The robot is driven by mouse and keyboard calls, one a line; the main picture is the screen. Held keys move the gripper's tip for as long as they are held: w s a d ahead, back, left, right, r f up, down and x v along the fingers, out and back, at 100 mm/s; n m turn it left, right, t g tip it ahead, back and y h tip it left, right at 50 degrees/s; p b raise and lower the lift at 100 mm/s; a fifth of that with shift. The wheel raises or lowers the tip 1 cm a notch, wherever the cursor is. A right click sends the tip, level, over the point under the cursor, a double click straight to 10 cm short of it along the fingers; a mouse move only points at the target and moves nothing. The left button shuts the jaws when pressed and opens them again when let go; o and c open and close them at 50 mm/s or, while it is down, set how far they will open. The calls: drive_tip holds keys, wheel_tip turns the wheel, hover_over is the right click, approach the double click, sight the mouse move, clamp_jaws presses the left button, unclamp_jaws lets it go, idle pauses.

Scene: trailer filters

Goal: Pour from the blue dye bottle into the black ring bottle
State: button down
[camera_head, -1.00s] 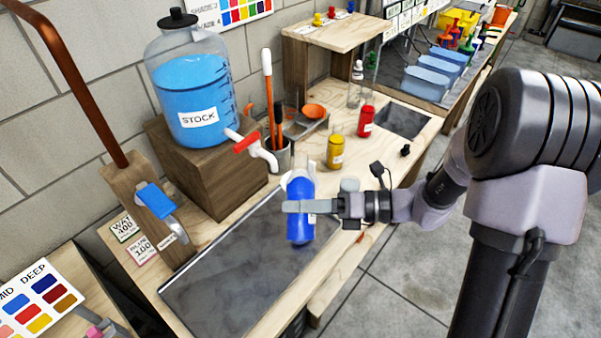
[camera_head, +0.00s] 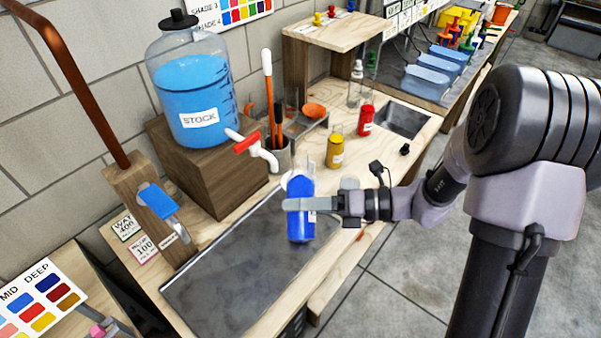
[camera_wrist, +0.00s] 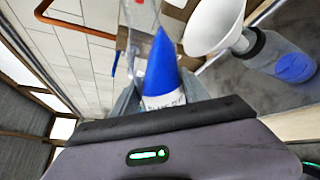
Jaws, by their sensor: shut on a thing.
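My gripper (camera_head: 296,205) is shut on the blue dye bottle (camera_head: 300,224), a clear bottle with deep blue liquid and a pale label. In the wrist view the dye bottle (camera_wrist: 163,75) stands out from the jaws; its blue liquid has a slanted surface, with a clear part above. The black ring bottle (camera_wrist: 272,48) shows right of it in the wrist view, clear grey with a black ring at its neck and blue at its base. A white funnel (camera_wrist: 212,25) sits at its mouth. The held bottle mostly hides it in the head view. I cannot see any stream.
A dark tray (camera_head: 235,270) lies below my gripper, with bare surface to the left. A large STOCK jug (camera_head: 195,95) with a red-handled tap (camera_head: 250,145) stands behind on a wooden block (camera_head: 205,170). Yellow (camera_head: 335,150) and red (camera_head: 366,118) bottles stand farther back.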

drive_tip(key=shift+s+r+p, duration=0.1)
drive_tip(key=shift+r+p, duration=0.25)
drive_tip(key=shift+p, duration=0.1)
idle(0.6)
drive_tip(key=shift+s+m+g+p, duration=0.25)
drive_tip(key=shift+m+g+p, duration=0.2)
drive_tip(key=shift+m, duration=0.45)
idle(1.6)
drive_tip(key=shift+s+r+m+p, duration=0.15)
drive_tip(key=shift+r+m+p, duration=0.45)
drive_tip(key=shift+p, duration=1)
